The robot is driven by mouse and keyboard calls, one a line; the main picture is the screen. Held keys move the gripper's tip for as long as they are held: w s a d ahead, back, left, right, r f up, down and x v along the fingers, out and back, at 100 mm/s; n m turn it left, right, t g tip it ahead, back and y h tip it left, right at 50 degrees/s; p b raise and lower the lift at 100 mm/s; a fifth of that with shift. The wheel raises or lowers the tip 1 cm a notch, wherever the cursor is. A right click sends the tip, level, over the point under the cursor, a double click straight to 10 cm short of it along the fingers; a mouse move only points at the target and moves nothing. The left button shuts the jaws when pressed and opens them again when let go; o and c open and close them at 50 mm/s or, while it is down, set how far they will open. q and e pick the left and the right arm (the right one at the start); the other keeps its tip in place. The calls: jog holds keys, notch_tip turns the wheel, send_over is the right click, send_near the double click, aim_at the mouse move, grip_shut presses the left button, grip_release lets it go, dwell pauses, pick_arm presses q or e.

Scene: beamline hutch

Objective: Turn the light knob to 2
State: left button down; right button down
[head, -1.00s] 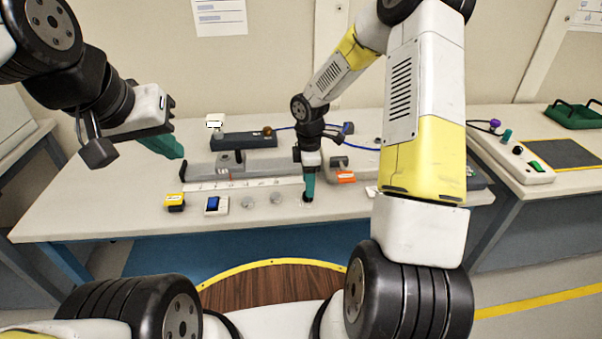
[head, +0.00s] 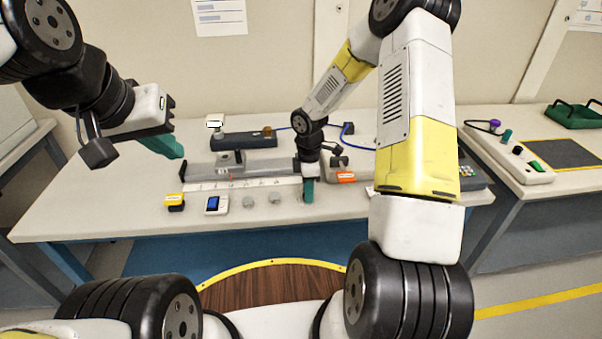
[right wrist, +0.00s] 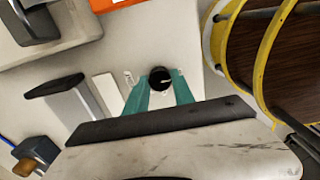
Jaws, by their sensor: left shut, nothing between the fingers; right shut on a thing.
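The light knob (right wrist: 160,78) is a small round black knob with a pale pointer line, seen from above in the right wrist view. Small markings (right wrist: 130,78) lie beside it, too small to read. My right gripper (right wrist: 162,90) has its two teal fingers on either side of the knob, shut on it. In the head view my right gripper (head: 307,196) points down at the bench's front part and hides the knob. My left gripper (head: 168,148) is shut and empty, held above the bench's left side.
A long grey rail (head: 265,168) lies behind. An orange block (head: 346,178) is close on the right.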

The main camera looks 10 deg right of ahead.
jog(key=shift+m, duration=0.3)
jog(key=m, duration=0.3)
jog(key=shift+m, duration=0.3)
jog(key=m, duration=0.4)
jog(key=shift+m, duration=0.3)
jog(key=m, duration=0.4)
jog(key=shift+m, duration=2.5)
jog(key=c, duration=1.1)
grip_release()
jog(key=shift+o, duration=0.2)
